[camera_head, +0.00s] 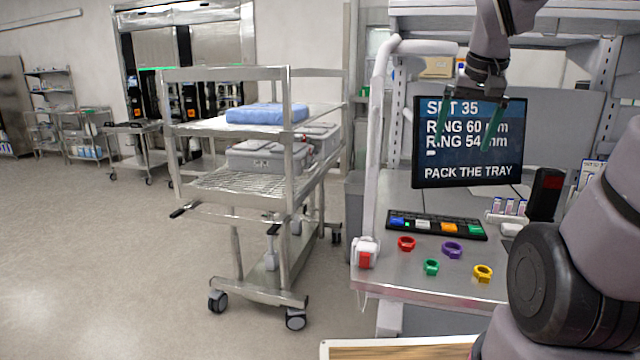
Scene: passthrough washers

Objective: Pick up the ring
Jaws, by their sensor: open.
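Several small rings lie on the steel worktable (380,283): a red ring (406,243), a purple ring (452,250), a green ring (431,267) and a yellow ring (483,273). The picture does not show which one the task means. My gripper (464,130) hangs from above in front of the monitor, well above the table. Its fingers are spread and nothing shows between them. It touches none of the rings.
The monitor (468,175) reads "SET 35, RING 60 mm, RING 54 mm, PACK THE TRAY". A red-and-white device (365,253) sits at the left edge. A wheeled steel cart (250,200) stands left.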

